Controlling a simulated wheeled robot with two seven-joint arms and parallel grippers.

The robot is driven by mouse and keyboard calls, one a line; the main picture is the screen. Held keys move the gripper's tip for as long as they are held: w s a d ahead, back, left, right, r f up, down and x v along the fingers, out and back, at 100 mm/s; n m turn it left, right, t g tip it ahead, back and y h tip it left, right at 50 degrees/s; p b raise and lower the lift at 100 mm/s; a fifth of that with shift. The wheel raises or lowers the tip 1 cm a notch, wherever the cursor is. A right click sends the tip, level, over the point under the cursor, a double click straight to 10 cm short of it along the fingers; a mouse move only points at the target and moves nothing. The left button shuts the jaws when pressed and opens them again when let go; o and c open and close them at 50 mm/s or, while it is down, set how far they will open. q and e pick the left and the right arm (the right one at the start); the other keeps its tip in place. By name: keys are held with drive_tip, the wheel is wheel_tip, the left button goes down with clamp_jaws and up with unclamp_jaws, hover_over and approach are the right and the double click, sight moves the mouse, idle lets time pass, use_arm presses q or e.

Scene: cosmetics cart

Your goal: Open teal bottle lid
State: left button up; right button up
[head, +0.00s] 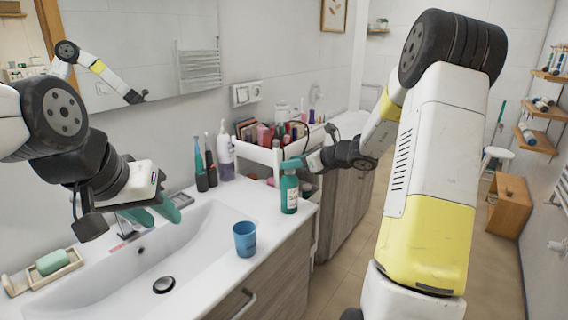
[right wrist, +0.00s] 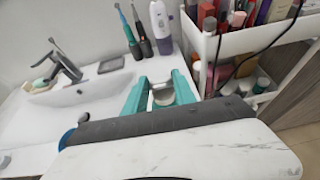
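The teal bottle (head: 289,194) stands upright on the white counter near its right front corner. My right gripper (head: 291,164) is at the bottle's top, its teal fingers level with the lid area. In the right wrist view its two fingers (right wrist: 160,92) are apart, with a pale grey round part between them, likely the lid. Whether they press on it I cannot tell; most of the bottle is hidden there. My left gripper (head: 151,213) is over the back of the sink by the faucet, its teal fingers apart and empty.
A blue cup (head: 245,239) stands on the counter's front edge. Electric toothbrushes (head: 205,165) and a white-purple bottle (head: 225,155) stand behind the teal bottle. A white cart (head: 257,155) full of cosmetics is to the right. Soap (head: 53,262) lies in a dish at left.

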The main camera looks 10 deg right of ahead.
clamp_jaws()
drive_tip(key=shift+w+a+r+g+h, duration=0.2)
drive_tip(key=shift+a+r+g+h, duration=0.05)
drive_tip(key=shift+g+h, duration=0.35)
drive_tip(key=shift+w+a+r+g+h, duration=0.2)
drive_tip(key=shift+r+g+h, duration=0.05)
drive_tip(key=shift+g+h, duration=0.3)
drive_tip(key=shift+w+a+r+g+h, duration=0.1)
drive_tip(key=shift+w+a+g+h, duration=0.15)
drive_tip(key=shift+g+h, duration=0.4)
drive_tip(key=shift+w+a+r+g+h, duration=0.1)
drive_tip(key=shift+w+a+g+h, duration=0.15)
drive_tip(key=shift+g+h, duration=0.3)
drive_tip(key=g+h, duration=0.1)
drive_tip(key=w+g+h, duration=0.1)
drive_tip(key=g, duration=0.1)
drive_tip(key=shift+a+h, duration=0.25)
drive_tip(key=shift+a, duration=0.1)
drive_tip(key=shift+w+a+f+g+h, duration=0.2)
drive_tip(key=shift+w+a+g+h, duration=0.05)
drive_tip(key=shift+g+h, duration=0.55)
drive_tip(key=shift+w+a+f+g+h, duration=0.15)
drive_tip(key=shift+w+a+g+h, duration=0.05)
drive_tip(key=shift+g+h, duration=0.6)
